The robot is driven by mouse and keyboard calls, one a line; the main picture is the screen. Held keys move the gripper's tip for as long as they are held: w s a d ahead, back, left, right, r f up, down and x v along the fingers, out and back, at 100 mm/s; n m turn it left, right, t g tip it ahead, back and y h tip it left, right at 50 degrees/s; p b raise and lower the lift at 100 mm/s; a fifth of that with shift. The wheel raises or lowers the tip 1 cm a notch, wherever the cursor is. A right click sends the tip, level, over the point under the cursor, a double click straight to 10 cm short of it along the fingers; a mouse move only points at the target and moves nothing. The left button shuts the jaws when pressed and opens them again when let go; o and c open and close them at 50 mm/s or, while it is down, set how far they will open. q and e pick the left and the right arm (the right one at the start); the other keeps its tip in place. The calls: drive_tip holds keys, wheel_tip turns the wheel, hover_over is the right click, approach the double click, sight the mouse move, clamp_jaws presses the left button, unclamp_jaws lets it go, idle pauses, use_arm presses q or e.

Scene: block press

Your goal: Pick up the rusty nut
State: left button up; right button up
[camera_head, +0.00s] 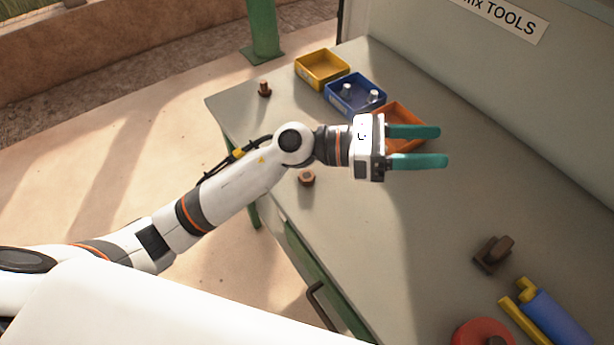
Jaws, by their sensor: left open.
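A small rusty brown piece that looks like the rusty nut (307,179) lies on the grey table near its left edge, just below my left forearm. My left gripper (442,147) reaches over the table to the right of it, with its teal fingers pointing right. The fingers are apart and nothing shows between them. The gripper is above the table and away from the nut. Another rusty piece, like an upright bolt (264,88), stands at the table's far left corner. My right gripper is not in view.
Yellow (308,82), blue (337,103) and orange (412,114) bins line the back; the blue one holds metal pieces, and my gripper partly covers the orange one. A brown block (492,254), a blue cylinder (553,318) and a red round thing (470,332) are at front right. The middle is clear.

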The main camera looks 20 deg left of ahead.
use_arm(q)
wheel_tip(320, 180, down, 7)
drive_tip(key=a+m+g+y, duration=0.1)
drive_tip(key=m+g+y, duration=0.3)
drive_tip(key=m+y, duration=0.3)
drive_tip(key=m+y+p, duration=0.2)
drive_tip(key=m+y, duration=0.3)
drive_tip(key=y, duration=0.8)
hover_over(307, 175)
drive_tip(key=shift+t, duration=0.4)
drive_tip(key=f, duration=1.1)
drive_tip(key=shift+s+a+f, duration=0.3)
drive_tip(key=shift+f, duration=0.05)
drive_tip(key=f+p, duration=0.1)
drive_tip(key=f, duration=0.2)
drive_tip(key=f+p, duration=0.1)
drive_tip(key=f, duration=0.1)
drive_tip(key=shift+w+d+f+p, duration=0.15)
drive_tip(key=shift+d+f+p, duration=0.1)
drive_tip(key=shift+d+p, duration=0.1)
drive_tip(key=shift+f, duration=0.3)
drive_tip(key=shift+c, duration=0.6)
